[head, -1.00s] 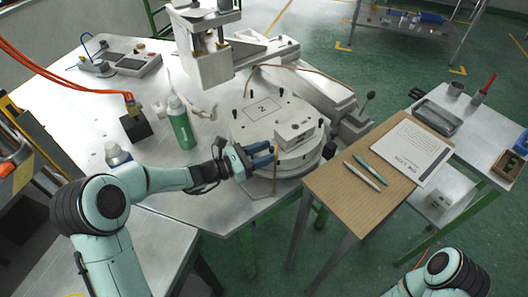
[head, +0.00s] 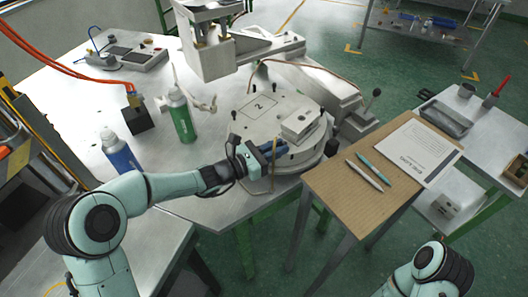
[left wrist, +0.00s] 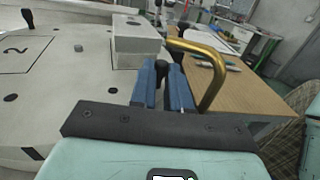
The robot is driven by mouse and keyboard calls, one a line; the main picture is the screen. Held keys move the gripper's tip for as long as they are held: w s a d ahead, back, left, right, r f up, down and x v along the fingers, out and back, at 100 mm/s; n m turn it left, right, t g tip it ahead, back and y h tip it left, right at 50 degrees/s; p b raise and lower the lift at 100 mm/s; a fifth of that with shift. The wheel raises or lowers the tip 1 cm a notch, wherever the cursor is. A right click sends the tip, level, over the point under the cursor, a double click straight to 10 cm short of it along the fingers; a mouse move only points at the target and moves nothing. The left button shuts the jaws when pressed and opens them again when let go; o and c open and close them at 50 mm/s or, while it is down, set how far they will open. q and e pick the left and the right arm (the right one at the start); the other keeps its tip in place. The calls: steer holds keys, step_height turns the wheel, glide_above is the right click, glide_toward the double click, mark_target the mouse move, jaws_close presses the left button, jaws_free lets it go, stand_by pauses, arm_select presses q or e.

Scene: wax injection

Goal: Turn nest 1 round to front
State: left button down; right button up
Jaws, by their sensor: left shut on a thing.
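The round white turntable (head: 240,128) stands at the table's front edge. Its top bears an outlined "2" (head: 259,107), several small black pegs and a pale block (head: 301,122) at its right. My left gripper (head: 275,150) is at the turntable's front rim. In the left wrist view its blue fingers (left wrist: 164,88) are shut on a black peg (left wrist: 161,68), partly hidden between them. A bent brass rod (left wrist: 213,72) rises just right of the fingers. No "1" label is readable. Only part of my right arm shows, at bottom right; its gripper is out of view.
A wooden board (head: 335,205) with two pens and a printed sheet (head: 417,151) is close to the turntable's right. The press (head: 210,50) stands behind it. Green (head: 182,118) and blue (head: 121,153) bottles stand to the left.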

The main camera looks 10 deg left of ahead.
arm_select(q)
steer(key=shift+s+d, duration=0.1)
steer(key=shift+d, duration=0.05)
steer(key=c, duration=1.1)
jaws_free()
steer(key=shift+d, duration=0.1)
